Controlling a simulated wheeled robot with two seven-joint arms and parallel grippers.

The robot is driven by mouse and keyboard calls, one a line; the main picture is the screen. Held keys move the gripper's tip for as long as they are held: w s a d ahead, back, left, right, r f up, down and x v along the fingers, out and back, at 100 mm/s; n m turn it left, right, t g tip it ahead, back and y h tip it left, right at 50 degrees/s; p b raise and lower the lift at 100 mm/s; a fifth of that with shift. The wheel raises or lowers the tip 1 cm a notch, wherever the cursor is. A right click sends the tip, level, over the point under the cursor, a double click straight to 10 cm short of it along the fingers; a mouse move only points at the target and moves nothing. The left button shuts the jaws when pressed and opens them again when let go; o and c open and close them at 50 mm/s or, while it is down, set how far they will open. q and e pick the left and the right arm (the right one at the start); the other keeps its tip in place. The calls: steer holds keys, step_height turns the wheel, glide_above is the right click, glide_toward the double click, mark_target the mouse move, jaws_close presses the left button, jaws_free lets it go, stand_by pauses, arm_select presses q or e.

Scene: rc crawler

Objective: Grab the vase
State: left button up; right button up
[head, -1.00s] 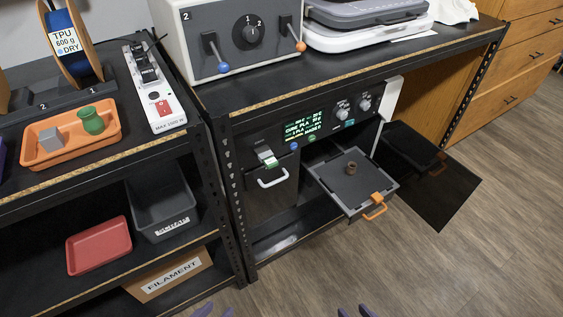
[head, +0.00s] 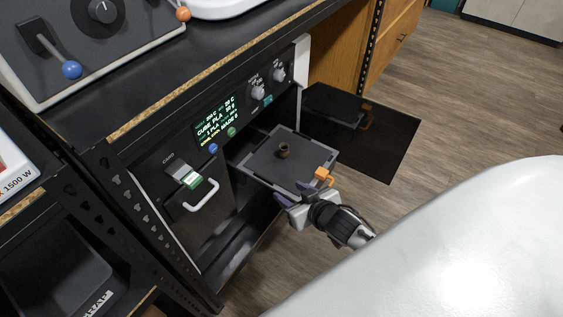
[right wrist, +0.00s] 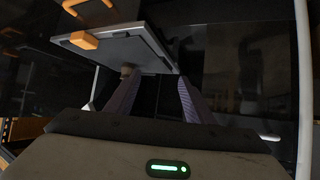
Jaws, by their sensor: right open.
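A small brown vase-like pot (head: 283,150) stands upright on the grey plate (head: 262,163) of the pulled-out tray. My right gripper (head: 291,198) is open and empty at the tray's front edge, beside the orange handle (head: 323,178). The pot also shows in the right wrist view (right wrist: 127,70), where the picture looks upside down. There it appears close to the tip of the left-hand finger, and I cannot tell if they touch. The right gripper's fingers (right wrist: 158,80) are apart. My left gripper is not in view.
The machine's front has a lit display (head: 215,130), knobs and a white-handled drawer (head: 201,194). A dark open door (head: 370,135) stands to the tray's right. The black benchtop (head: 190,65) is above the machine. Wooden floor (head: 450,110) is clear at the right.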

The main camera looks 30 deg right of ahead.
steer(key=m+t+h+b, duration=0.1)
steer(key=m+h+b, duration=0.1)
steer(key=b, duration=0.1)
glide_toward(286, 151)
steer(key=b+x, duration=0.1)
steer(key=x, duration=0.2)
steer(key=shift+w+d+f, duration=0.1)
steer(key=shift+w+f, duration=0.1)
steer(key=shift+w+d+f+b, duration=0.1)
steer(key=shift+w+f+b, duration=0.2)
steer(key=shift+w, duration=0.25)
steer(key=b+x, duration=0.2)
steer(key=x, duration=0.2)
steer(key=shift+w+f, duration=0.15)
steer(key=shift+f, duration=0.1)
steer(key=shift+w+b, duration=0.3)
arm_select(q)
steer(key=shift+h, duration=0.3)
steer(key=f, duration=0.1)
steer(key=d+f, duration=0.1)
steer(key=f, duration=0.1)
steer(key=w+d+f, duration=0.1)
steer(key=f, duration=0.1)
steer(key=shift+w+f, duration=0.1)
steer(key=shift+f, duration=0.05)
arm_select(e)
steer(key=c, duration=1.1)
